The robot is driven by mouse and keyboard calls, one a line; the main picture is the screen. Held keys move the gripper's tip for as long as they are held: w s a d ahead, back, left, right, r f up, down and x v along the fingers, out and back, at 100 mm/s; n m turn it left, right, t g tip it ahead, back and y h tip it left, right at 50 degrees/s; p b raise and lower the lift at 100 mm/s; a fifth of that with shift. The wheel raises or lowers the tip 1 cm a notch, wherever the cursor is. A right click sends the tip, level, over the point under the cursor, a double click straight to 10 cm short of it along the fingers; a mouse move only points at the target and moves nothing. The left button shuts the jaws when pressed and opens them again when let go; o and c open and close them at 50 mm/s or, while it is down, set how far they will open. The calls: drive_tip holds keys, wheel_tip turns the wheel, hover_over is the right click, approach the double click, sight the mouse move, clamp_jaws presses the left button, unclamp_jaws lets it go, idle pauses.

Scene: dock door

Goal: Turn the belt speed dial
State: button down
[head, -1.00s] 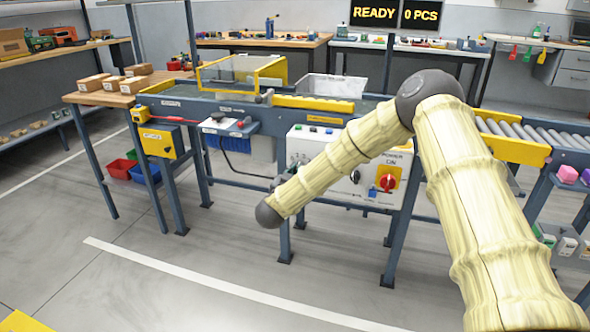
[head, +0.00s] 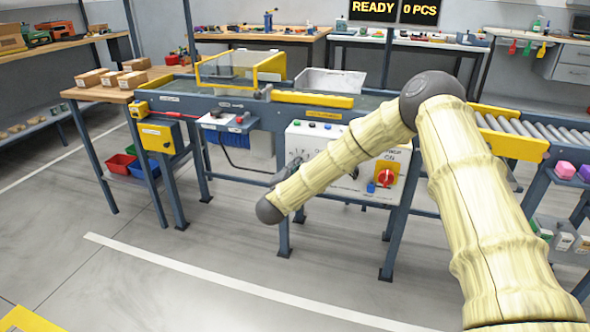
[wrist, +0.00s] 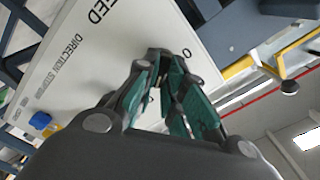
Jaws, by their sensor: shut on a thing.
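The white control panel (head: 312,132) hangs on the front of the conveyor. It also fills the upper left of the wrist view (wrist: 110,60), where the end of a word, "EED", a "0" and "DIRECTION" can be read. My gripper (wrist: 166,62) reaches the panel beside the "EED" lettering, with its green-padded fingers closed in. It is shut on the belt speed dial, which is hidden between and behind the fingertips.
A red rotary switch on a yellow plate (head: 386,174) and a blue part (head: 371,187) sit on the panel's right. A small shelf (head: 225,122) and a yellow box (head: 160,136) are to the left. The floor in front (head: 200,245) is clear.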

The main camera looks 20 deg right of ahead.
drive_tip(key=shift+m, duration=0.4)
drive_tip(key=c, duration=1.5)
unclamp_jaws()
drive_tip(key=shift+s, duration=0.1)
drive_tip(key=v, duration=1.1)
drive_tip(key=shift+s+a, duration=0.25)
drive_tip(key=shift+s, duration=0.05)
